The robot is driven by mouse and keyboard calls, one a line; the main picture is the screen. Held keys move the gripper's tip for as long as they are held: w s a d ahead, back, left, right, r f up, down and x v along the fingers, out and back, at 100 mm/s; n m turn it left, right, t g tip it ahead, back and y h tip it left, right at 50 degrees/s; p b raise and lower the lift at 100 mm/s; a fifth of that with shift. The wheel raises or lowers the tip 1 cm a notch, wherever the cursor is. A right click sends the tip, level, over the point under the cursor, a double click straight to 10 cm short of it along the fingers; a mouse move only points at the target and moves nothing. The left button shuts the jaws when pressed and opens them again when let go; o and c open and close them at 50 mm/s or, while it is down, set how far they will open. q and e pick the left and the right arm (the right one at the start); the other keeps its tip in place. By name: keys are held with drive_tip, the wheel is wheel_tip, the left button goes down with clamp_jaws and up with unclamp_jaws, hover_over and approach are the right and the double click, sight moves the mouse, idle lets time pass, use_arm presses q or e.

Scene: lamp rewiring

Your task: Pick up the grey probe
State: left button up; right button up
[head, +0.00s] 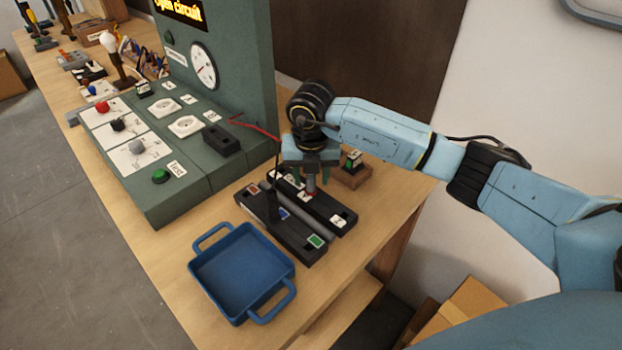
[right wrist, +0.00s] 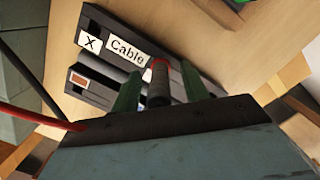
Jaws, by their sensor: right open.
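A grey probe (head: 311,184) with a reddish part at its lower end stands upright in a dark rack (head: 338,221). My right gripper (head: 311,177) is above the rack, pointing down, with its green fingers apart on either side of the probe. In the right wrist view the probe (right wrist: 157,88) lies between the two fingertips (right wrist: 159,74), with a gap visible on each side. The rack (right wrist: 98,40) carries labels reading "X" and "Cable". My left gripper is not in view.
A blue tray (head: 240,272) sits in front. The green test panel (head: 182,205) stands to the left, with a red lead (head: 255,128). A small wooden block (head: 351,176) is right of my gripper, near the table edge.

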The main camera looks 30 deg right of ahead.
drive_tip(key=shift+w+f, duration=0.1)
drive_tip(key=shift+f, duration=0.5)
clamp_jaws()
